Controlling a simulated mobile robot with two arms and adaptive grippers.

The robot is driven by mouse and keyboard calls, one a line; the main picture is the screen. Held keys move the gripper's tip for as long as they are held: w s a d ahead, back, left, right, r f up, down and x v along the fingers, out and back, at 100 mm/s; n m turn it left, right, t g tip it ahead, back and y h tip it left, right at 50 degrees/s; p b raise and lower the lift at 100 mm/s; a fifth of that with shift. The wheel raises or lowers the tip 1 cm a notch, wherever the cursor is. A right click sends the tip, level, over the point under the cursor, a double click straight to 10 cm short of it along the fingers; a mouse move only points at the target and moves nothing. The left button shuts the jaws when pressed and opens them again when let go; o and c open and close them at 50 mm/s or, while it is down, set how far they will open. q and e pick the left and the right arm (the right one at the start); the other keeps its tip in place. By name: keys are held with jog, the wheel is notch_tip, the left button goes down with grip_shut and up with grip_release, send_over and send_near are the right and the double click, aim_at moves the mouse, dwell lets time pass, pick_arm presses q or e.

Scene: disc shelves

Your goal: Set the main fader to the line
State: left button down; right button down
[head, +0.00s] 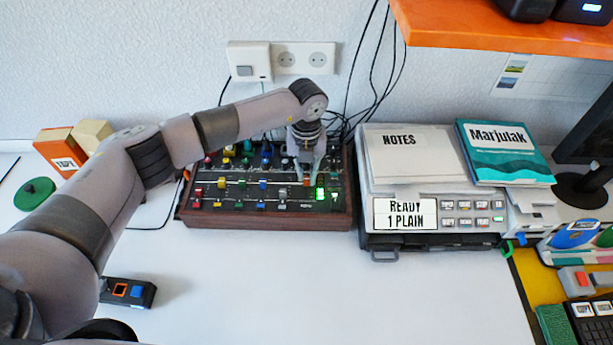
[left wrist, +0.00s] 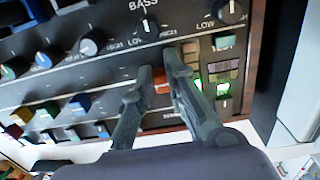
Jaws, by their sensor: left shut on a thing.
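The mixing console (head: 265,223) with a wooden frame and dark panel stands against the wall. My left gripper (head: 306,172) reaches down onto its right half. In the left wrist view its two fingers (left wrist: 160,72) are closed on an orange-red fader cap (left wrist: 161,87), which sits between them. In the head view, a small red-orange patch (head: 306,182) of the cap shows just below the fingers. The fader's slot and the line are mostly hidden by the fingers, so I cannot tell how the cap stands against the line. My right gripper is not in view.
Several coloured knobs and caps crowd the panel left of the fingers. Green lit keys (left wrist: 224,88) lie close on their right. A printer (head: 450,240) with papers and a book (head: 505,165) stands right of the console. The white table in front is mostly clear.

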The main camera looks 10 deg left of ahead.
aim_at(307, 175)
pick_arm(q)
jog(key=c, duration=1.6)
grip_release()
notch_tip(307, 175, up, 12)
